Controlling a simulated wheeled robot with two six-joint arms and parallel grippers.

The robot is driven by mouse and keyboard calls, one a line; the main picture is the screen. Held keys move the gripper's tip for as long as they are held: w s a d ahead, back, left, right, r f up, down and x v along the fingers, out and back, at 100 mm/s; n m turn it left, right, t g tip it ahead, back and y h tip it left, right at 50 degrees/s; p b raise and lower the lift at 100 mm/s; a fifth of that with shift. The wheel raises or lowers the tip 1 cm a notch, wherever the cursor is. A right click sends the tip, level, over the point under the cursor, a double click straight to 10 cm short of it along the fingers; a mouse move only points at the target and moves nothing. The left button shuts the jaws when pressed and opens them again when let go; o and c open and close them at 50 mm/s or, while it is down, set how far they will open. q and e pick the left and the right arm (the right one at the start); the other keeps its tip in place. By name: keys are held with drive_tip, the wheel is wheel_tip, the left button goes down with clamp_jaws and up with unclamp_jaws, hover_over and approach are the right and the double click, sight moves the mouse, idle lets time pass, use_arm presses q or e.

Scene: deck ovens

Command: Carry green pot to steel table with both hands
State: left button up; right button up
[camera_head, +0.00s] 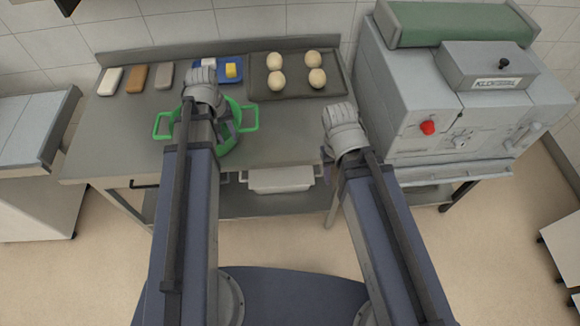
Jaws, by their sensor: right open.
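The green pot (229,143) stands on the steel table (160,106), with one loop handle showing at its left and one at its right. My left arm passes in front of it and hides much of its middle. My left gripper (226,124) is over or at the pot. Its wrist and the pot's parts overlap, so I cannot tell whether its jaws are open or shut, or touching the pot. My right gripper (326,163) is open near the table's front edge, to the right of the pot and apart from it.
A dark tray (300,91) with several pale dough balls (274,60) lies behind the pot. A blue tray (222,63) and several small blocks (136,77) line the table's back. A grey machine (430,100) stands at right. A white bin (280,180) sits below.

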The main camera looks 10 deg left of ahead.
use_arm(q)
drive_tip(key=s+d+m+y, duration=0.1)
drive_tip(key=s+d+m, duration=0.3)
drive_tip(key=d, duration=0.6)
drive_tip(key=s+d+m+y, duration=0.1)
drive_tip(key=s+d+m, duration=0.4)
drive_tip(key=d, duration=0.5)
drive_tip(key=shift+d+g, duration=0.4)
drive_tip(key=shift+f, duration=0.1)
wheel_tip(320, 180, down, 4)
drive_tip(key=b, duration=0.4)
